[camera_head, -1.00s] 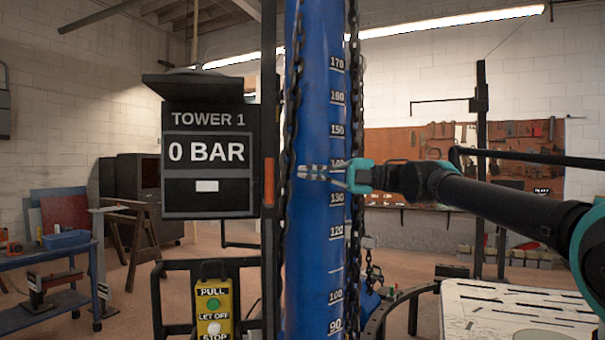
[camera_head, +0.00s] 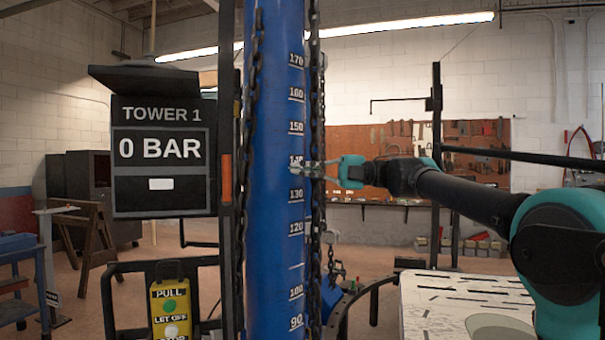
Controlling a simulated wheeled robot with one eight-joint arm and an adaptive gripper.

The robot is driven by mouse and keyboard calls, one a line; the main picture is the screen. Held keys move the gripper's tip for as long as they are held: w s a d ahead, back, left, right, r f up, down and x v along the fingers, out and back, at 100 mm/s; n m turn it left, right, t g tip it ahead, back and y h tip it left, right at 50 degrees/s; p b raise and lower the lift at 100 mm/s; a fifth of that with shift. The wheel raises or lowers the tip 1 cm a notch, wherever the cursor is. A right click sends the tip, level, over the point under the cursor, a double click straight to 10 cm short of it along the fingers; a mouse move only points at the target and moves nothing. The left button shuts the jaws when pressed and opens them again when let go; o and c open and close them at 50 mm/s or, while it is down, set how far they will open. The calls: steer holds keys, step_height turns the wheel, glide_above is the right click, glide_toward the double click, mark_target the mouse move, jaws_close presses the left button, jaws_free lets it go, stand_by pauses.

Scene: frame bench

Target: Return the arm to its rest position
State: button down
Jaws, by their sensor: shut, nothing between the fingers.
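My gripper (camera_head: 318,169) is shut and empty, in front of the blue tower (camera_head: 277,235) near its right edge. My arm reaches in from the right side of the picture, roughly level, and the gripper points left. The fingertips overlap the tower's scale between the 130 and 150 marks. I cannot tell whether they touch the tower or the dark chain (camera_head: 317,120) beside it.
A display (camera_head: 163,157) reading "TOWER 1, 0 BAR" stands left of the tower. Below it is a yellow button box (camera_head: 171,308). A light slotted table (camera_head: 463,300) lies under my arm. A tool board (camera_head: 350,143) hangs behind.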

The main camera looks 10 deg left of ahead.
steer(key=w+d+f+m+t, duration=0.2)
steer(key=w+d+m+t, duration=0.3)
steer(key=w+m+t, duration=0.4)
steer(key=w+d+f+m+t, duration=0.2)
steer(key=w+d+m+t, duration=0.4)
steer(key=t, duration=0.4)
steer(key=w+d+f+m+t+h, duration=0.2)
steer(key=d+f+m+t+h, duration=0.1)
steer(key=d+f+m+h, duration=0.55)
steer(key=w+d+f+m+t+h, duration=0.2)
steer(key=d+f+m+h, duration=0.55)
steer(key=d+f, duration=0.25)
steer(key=s+d+f+m+g+h, duration=0.1)
steer(key=s+d+f+m+g, duration=0.15)
steer(key=s+f, duration=0.4)
steer(key=s+d+f+m+g+h, duration=0.1)
steer(key=s+d+f+m+g, duration=0.2)
steer(key=f, duration=0.6)
steer(key=s+d+f+m+g+h, duration=0.15)
steer(key=s+d+f, duration=0.25)
steer(key=f, duration=0.4)
steer(key=s+a+f+m+g+y, duration=0.1)
steer(key=s+f+g, duration=0.5)
steer(key=s+f, duration=0.9)
steer(key=s+a+y, duration=0.1)
steer(key=s, duration=0.3)
steer(key=shift+a+f+m, duration=0.15)
steer(key=shift+a+m, duration=0.1)
steer(key=shift+m, duration=0.15)
